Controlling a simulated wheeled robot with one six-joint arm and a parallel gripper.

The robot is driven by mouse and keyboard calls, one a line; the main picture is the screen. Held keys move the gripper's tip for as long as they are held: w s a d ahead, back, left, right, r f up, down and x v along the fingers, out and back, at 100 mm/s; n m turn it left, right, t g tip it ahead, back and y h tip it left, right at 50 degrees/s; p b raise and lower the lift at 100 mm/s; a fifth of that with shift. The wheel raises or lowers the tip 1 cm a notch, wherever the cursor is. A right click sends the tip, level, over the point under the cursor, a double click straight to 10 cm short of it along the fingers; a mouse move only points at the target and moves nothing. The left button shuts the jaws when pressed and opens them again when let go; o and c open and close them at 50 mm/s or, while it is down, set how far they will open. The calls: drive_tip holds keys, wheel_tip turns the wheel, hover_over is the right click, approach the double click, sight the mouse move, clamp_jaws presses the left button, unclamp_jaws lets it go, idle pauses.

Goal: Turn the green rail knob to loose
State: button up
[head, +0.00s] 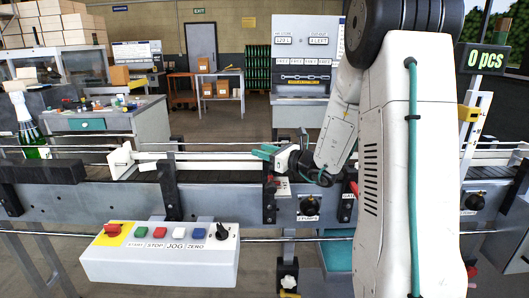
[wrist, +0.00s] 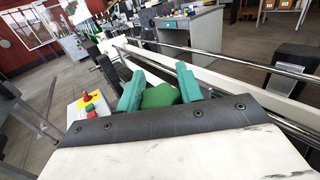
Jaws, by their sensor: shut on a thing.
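The green rail knob (wrist: 160,96) sits between the two green fingers of my gripper (wrist: 159,88) in the wrist view. The fingers are shut on it, one on each side. In the head view my gripper (head: 268,152) is at the conveyor's guide rail, right of the middle, and the knob itself cannot be made out there. I cannot tell from the frames whether the knob is loose or tight.
A conveyor (head: 100,203) with rails runs across the view. A control box (head: 160,262) with coloured buttons stands in front at the left. A green bottle (head: 29,130) stands at the far left. A black knob (head: 310,207) is on the conveyor's front, close to my arm.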

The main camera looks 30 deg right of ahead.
drive_tip(key=shift+y, duration=0.3)
drive_tip(key=n+g+y, duration=0.2)
drive_tip(key=n+y, duration=0.1)
drive_tip(key=shift+s+a+y, duration=0.15)
drive_tip(key=shift+y, duration=0.15)
drive_tip(key=shift+s+a+n+g+y, duration=0.1)
drive_tip(key=shift+a+n+g+y, duration=0.05)
drive_tip(key=shift+n+g+y, duration=0.65)
drive_tip(key=shift+s+a+n+g+y, duration=0.1)
drive_tip(key=shift+n+g+y, duration=0.6)
drive_tip(key=shift+g+y, duration=0.2)
drive_tip(key=shift+g, duration=0.3)
drive_tip(key=o, duration=1)
drive_tip(key=v, duration=0.7)
drive_tip(key=shift+s+d, duration=0.25)
